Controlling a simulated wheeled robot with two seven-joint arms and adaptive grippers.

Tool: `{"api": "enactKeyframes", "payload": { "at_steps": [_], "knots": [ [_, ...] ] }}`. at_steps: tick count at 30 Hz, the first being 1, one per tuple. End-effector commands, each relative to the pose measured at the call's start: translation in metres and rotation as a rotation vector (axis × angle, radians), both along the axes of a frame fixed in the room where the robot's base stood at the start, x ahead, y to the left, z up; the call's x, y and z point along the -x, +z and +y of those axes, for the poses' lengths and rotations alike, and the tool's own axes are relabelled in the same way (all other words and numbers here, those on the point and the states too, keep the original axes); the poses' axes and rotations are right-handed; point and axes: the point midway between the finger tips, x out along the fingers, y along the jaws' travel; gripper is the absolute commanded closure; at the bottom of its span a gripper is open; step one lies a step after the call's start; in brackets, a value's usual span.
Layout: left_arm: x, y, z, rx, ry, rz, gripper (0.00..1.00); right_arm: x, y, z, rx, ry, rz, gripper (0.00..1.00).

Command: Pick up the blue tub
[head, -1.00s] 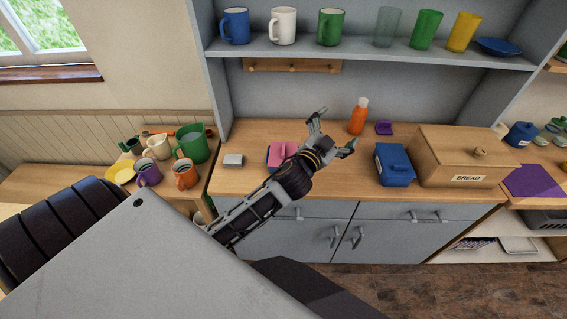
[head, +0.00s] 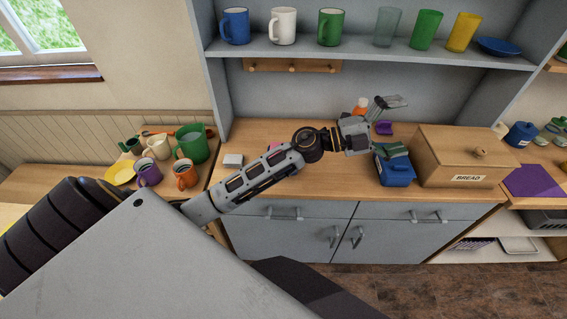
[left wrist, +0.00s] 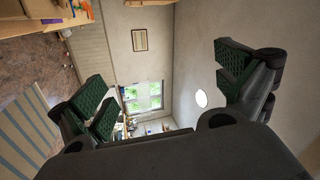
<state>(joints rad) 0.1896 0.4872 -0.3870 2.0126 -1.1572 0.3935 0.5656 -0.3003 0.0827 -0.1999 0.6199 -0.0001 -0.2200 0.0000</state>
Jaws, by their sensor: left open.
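A blue tub (head: 396,172) with a lid sits on the wooden counter, just left of the bread box. My left gripper (head: 397,127) is open and empty. In the head view its lower finger overlaps the upper part of the tub and hides some of it; I cannot tell whether they touch. In the left wrist view the open fingers (left wrist: 165,88) with green pads frame only the room, and the tub does not show. My right gripper is not in view.
The wooden bread box (head: 470,160) stands right of the tub. An orange bottle (head: 361,105) and a purple item (head: 384,128) are behind the gripper. Mugs and glasses stand on the shelf (head: 350,52) above.

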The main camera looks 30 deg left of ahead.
Motion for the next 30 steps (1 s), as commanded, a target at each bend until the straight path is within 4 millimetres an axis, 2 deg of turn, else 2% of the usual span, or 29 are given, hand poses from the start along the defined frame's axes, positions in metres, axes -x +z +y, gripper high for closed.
{"api": "enactKeyframes", "payload": {
  "at_steps": [8,16,23,30],
  "knots": [
    [0.009,-0.029,-0.018,-0.260,-0.170,-0.043,0.00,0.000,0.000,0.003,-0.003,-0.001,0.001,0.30],
    [0.012,-0.070,-0.013,-0.537,-0.301,-0.028,0.00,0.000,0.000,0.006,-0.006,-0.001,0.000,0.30],
    [0.008,-0.106,0.014,-0.784,-0.375,0.032,0.00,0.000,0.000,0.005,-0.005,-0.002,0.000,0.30],
    [0.000,-0.137,0.062,-1.045,-0.414,0.139,0.00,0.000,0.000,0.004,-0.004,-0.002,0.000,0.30]
  ]
}}
